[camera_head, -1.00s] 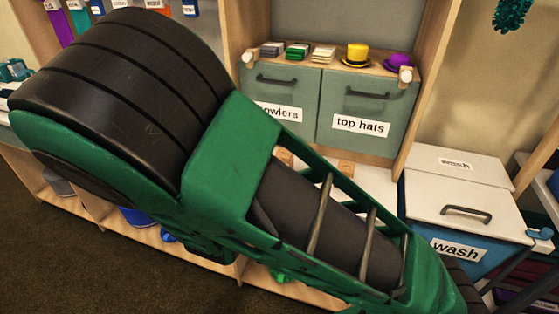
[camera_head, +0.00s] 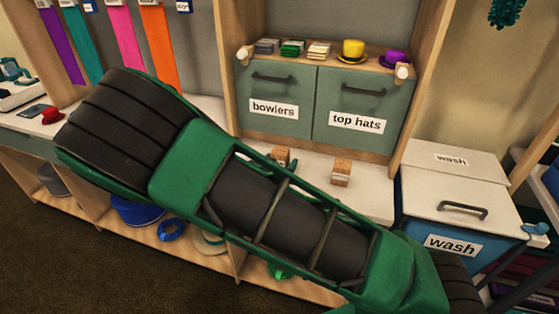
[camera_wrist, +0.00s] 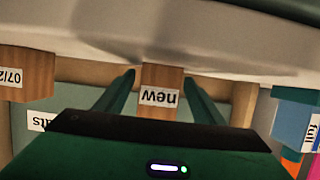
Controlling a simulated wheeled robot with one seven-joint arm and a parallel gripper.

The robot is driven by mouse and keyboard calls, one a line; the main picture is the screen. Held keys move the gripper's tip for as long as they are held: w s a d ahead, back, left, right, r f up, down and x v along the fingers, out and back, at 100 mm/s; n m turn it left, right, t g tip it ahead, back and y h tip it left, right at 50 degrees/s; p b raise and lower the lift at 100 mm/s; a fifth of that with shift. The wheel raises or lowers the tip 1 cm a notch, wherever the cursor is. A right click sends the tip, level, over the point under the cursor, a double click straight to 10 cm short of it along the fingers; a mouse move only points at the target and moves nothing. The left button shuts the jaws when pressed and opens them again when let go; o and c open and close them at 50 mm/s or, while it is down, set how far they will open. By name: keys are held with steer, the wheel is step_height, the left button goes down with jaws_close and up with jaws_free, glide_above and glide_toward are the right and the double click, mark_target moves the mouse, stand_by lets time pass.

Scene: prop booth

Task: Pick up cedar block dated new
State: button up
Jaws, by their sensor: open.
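The cedar block labelled "new" (camera_wrist: 162,79) appears upside down in the middle of the wrist view, against the white counter. My gripper (camera_wrist: 159,75) is open, with one green finger on each side of the block in the picture. I cannot tell whether the fingertips reach around it or are short of it; no contact shows. A second wooden block with a label starting "07/2" (camera_wrist: 28,76) is at the left. In the head view, the "new" block seems to be the left block (camera_head: 281,155), partly hidden by my arm, and the dated one the right block (camera_head: 341,172).
Teal drawers labelled "bowlers" (camera_head: 273,98) and "top hats" (camera_head: 357,110) stand behind the blocks. Small hats and cards sit on the shelf (camera_head: 330,62) above. A blue "wash" bin (camera_head: 465,250) is at the right. Bare counter (camera_head: 372,198) lies right of the blocks.

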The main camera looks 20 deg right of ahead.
steer(key=shift+w+d+f, duration=0.1)
steer(key=shift+w+d, duration=0.05)
steer(key=shift+w, duration=0.05)
steer(key=c, duration=1.2)
